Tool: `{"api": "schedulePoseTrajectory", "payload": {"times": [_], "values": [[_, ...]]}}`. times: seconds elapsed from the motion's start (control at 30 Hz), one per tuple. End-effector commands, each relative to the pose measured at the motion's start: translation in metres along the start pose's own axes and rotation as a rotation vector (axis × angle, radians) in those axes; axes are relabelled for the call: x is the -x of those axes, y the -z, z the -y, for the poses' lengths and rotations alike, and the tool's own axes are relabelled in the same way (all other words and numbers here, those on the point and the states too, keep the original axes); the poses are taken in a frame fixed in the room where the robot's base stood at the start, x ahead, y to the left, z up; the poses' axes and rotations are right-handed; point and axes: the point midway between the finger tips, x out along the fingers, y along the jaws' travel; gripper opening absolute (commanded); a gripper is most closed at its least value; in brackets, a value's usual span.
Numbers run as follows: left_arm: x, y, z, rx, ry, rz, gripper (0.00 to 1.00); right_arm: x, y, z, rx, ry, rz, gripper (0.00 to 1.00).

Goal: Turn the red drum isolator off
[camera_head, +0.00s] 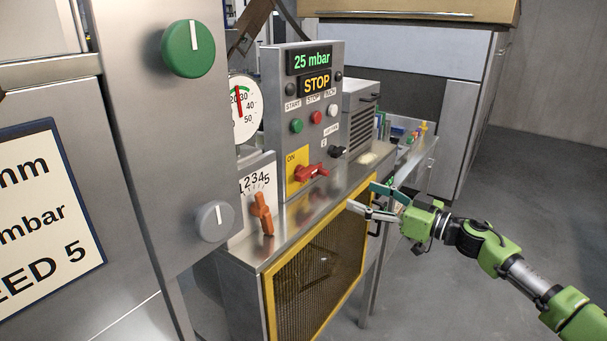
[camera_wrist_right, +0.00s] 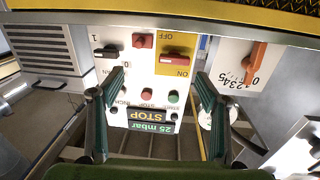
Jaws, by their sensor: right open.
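The red drum isolator (camera_head: 311,172) is on the front of the steel control panel, at a yellow plate (camera_head: 292,158) marked ON. Its red handle lies roughly sideways in the head view. The wrist view is upside down; there a red part (camera_wrist_right: 172,60) sits on the yellow plate between OFF and ON, with another red piece beside it. My right gripper (camera_head: 359,199) is open and empty, to the right of and a little below the isolator, apart from it. In the wrist view its fingers (camera_wrist_right: 150,90) frame the panel. My left gripper is out of view.
A black knob (camera_head: 337,152) and start and stop buttons (camera_head: 316,117) sit near the isolator. An orange lever (camera_head: 262,213) stands left, on a numbered plate. A steel ledge (camera_head: 325,199) lies below, above a yellow-framed mesh guard (camera_head: 318,284). Open floor lies right.

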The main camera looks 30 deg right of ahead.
Motion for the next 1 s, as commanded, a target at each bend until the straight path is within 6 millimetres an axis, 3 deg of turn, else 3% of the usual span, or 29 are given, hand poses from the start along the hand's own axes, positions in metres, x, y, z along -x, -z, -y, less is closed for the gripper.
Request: {"api": "schedulePoseTrajectory", "payload": {"times": [0.03,0.17,1.0], "values": [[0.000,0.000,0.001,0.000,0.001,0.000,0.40,-0.004,0.015,0.011,0.008,0.037,-0.001,0.69],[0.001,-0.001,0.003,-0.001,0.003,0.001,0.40,-0.009,0.031,0.025,0.007,0.079,-0.003,0.69],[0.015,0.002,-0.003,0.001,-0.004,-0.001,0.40,-0.081,0.034,0.029,0.002,0.075,-0.008,0.69]]}}
